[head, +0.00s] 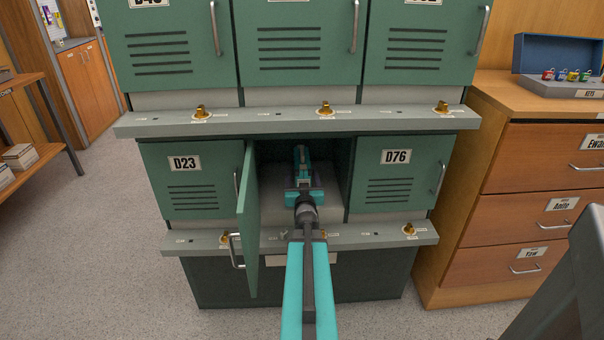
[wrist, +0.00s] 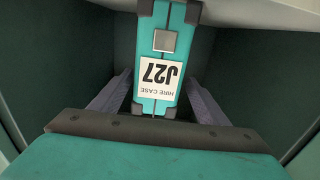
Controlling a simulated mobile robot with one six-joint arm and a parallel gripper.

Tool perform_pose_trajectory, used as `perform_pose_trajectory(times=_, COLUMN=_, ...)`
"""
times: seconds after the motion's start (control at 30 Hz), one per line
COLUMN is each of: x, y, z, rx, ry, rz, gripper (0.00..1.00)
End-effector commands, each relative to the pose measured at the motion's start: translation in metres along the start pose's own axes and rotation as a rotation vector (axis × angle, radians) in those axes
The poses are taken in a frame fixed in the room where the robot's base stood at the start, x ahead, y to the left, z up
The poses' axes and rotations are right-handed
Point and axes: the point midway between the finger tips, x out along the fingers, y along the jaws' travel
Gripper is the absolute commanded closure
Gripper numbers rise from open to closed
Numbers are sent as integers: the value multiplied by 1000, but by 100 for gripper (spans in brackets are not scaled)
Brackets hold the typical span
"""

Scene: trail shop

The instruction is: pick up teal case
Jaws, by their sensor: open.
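The teal case (head: 301,154) stands narrow and upright inside the open middle locker of the lower row. In the wrist view the teal case (wrist: 158,50) has dark corners, a grey square plate and a white label reading "HIRE CASE J27", upside down. My gripper (head: 303,181) reaches into the locker in front of the case. In the wrist view my gripper (wrist: 158,84) is open, with one finger on each side of the case's near end. Gaps show between the fingers and the case.
The open locker door (head: 248,222) swings out close to the left of my arm. Closed lockers D23 (head: 185,190) and D76 (head: 393,185) flank the opening. A grey ledge (head: 300,121) runs above it and another (head: 195,242) below. Wooden drawers (head: 535,215) stand at right.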

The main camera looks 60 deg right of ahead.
Motion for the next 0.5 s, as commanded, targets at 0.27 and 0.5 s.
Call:
perform_pose_trajectory(times=0.27, x=14, y=2, z=1, rx=0, ry=0, rz=0, gripper=31)
perform_pose_trajectory(times=0.5, x=34, y=6, z=2, rx=1, ry=0, rz=0, gripper=31)
